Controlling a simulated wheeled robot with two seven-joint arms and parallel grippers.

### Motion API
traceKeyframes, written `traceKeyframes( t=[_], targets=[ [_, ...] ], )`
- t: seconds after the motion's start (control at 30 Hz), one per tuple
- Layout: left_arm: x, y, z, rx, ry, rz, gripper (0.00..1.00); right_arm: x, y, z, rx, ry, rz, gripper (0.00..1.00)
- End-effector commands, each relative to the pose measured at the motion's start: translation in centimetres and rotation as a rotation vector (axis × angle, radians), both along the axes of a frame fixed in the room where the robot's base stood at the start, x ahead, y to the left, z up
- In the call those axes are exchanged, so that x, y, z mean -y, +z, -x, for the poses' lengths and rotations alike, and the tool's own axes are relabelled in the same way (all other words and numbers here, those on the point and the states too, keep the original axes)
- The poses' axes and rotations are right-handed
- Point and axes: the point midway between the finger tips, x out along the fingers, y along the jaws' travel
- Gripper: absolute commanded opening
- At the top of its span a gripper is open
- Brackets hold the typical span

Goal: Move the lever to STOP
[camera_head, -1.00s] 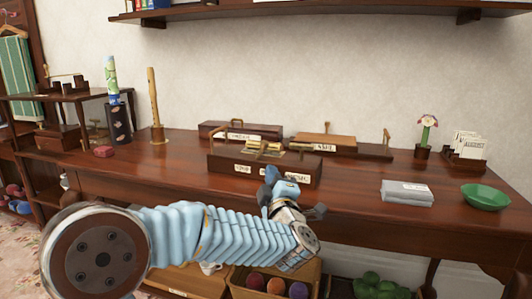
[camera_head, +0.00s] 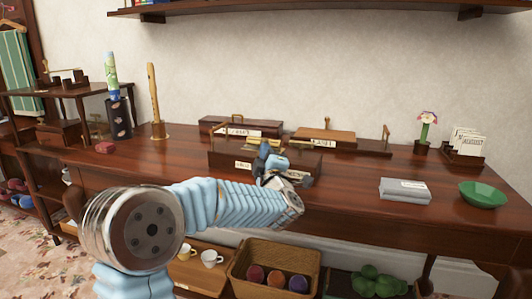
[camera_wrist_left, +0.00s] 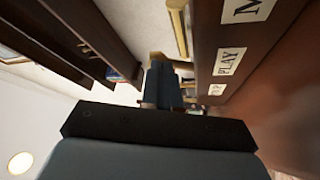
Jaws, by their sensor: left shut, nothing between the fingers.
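A dark wooden box (camera_head: 220,167) with white labels on its front stands at the middle of the desk's front half. In the left wrist view the box (camera_wrist_left: 210,45) runs down the right side, with a label reading PLAY (camera_wrist_left: 229,61), one starting with M, and a partly hidden one. A brass-coloured bar (camera_wrist_left: 178,28) shows beyond the fingers; I cannot tell if it is the lever. My left gripper (camera_head: 265,147) is shut and empty at the box, covering its middle; I cannot tell whether it touches. In the left wrist view its fingers (camera_wrist_left: 160,82) are together. My right gripper is out of view.
Behind are a long dark box (camera_head: 225,129) and a wooden box (camera_head: 325,136) with a upright handle at its right. A shelf (camera_head: 330,8) hangs above. A basket (camera_head: 240,272) sits below.

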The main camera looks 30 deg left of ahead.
Motion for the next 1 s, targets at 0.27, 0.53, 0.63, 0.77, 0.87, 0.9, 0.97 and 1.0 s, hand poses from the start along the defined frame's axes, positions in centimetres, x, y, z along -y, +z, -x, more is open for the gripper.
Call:
traceKeyframes(
  t=[0.27, 0.53, 0.63, 0.77, 0.87, 0.9, 0.97, 1.0],
  targets=[
    [-0.1, 0.2, 0.1, 0.009, 0.0, 0.048, 0.0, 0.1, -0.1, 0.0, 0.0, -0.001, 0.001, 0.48],
    [-0.3, 0.4, 0.1, 0.015, -0.001, 0.086, 0.0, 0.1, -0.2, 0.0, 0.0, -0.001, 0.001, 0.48],
    [-0.4, 0.5, 0.1, 0.02, 0.0, 0.108, 0.0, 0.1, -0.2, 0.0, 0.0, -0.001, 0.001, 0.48],
    [-0.5, 0.7, 0.1, 0.027, -0.001, 0.156, 0.0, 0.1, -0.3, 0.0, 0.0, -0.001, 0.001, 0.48],
    [-0.8, 0.9, 0.2, 0.037, 0.001, 0.214, 0.0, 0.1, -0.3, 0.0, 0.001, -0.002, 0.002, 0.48],
    [-0.9, 1.1, 0.2, 0.041, 0.0, 0.241, 0.0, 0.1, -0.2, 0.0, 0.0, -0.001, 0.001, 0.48],
    [-1.1, 1.3, 0.2, 0.049, 0.0, 0.291, 0.0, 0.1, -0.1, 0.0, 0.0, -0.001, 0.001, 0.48],
    [-1.3, 1.5, 0.2, 0.056, 0.0, 0.328, 0.0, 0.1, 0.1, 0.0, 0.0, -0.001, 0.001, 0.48]
  ],
)
